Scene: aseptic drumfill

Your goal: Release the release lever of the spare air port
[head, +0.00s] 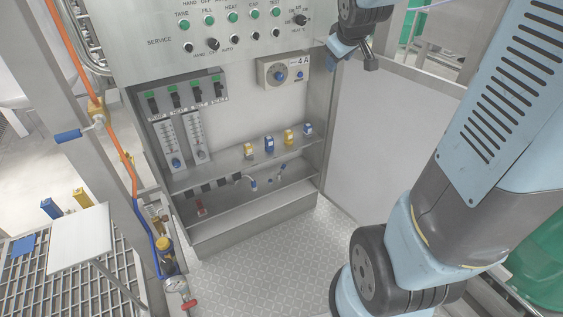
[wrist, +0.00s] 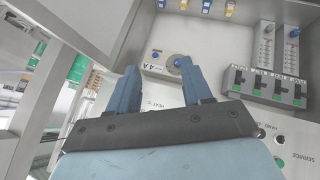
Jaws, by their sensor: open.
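Several small blue and yellow port fittings stand in a row on the cabinet shelf in the head view, among them a right-hand blue fitting (head: 307,129) and a yellow fitting (head: 288,136). I cannot tell which is the spare air port, and its release lever is too small to make out. The fittings show at the top edge of the wrist view, including a blue one (wrist: 206,5). My gripper (wrist: 157,88) is open and empty, its two blue fingers apart. It is above and to the right of the fittings in the head view, apart from them.
A box marked 4 A with a blue knob (wrist: 182,62) lies beyond my fingers. Breakers (head: 174,97) and flow meters (head: 195,136) line the cabinet's left side. Short hoses (head: 252,182) hang below the shelf. An open door panel (head: 385,130) stands at the right.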

